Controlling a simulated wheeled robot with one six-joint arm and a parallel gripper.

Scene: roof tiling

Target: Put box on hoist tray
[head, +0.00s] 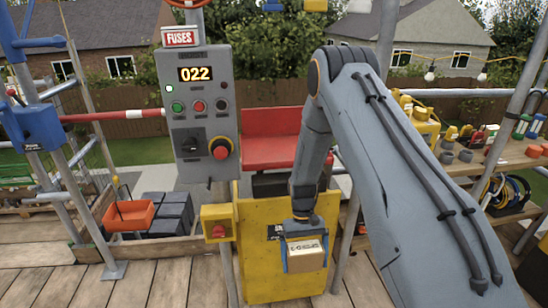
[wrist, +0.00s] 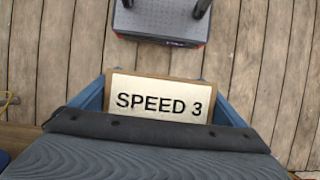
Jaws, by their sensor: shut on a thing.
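My gripper (head: 305,258) is shut on a small cardboard-brown box (head: 306,254) with a white label on top. It holds the box above the deck, in front of a yellow panel (head: 265,285). In the wrist view the box (wrist: 160,79) lies between the blue fingers of my gripper (wrist: 165,95), and its label reads "SPEED 3". A red tray-like platform (head: 272,122) with a raised back is behind the yellow panel; it may be the hoist tray. Its lower part is hidden by the panel and my arm.
A grey control box (head: 198,115) shows "022" under a "FUSES" sign, with a yellow switch box (head: 218,224) below. An orange tray (head: 130,215) rests by dark stacked blocks at left. A wooden bench (head: 485,160) with tools is at right. Plank deck (head: 170,280) is clear in front.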

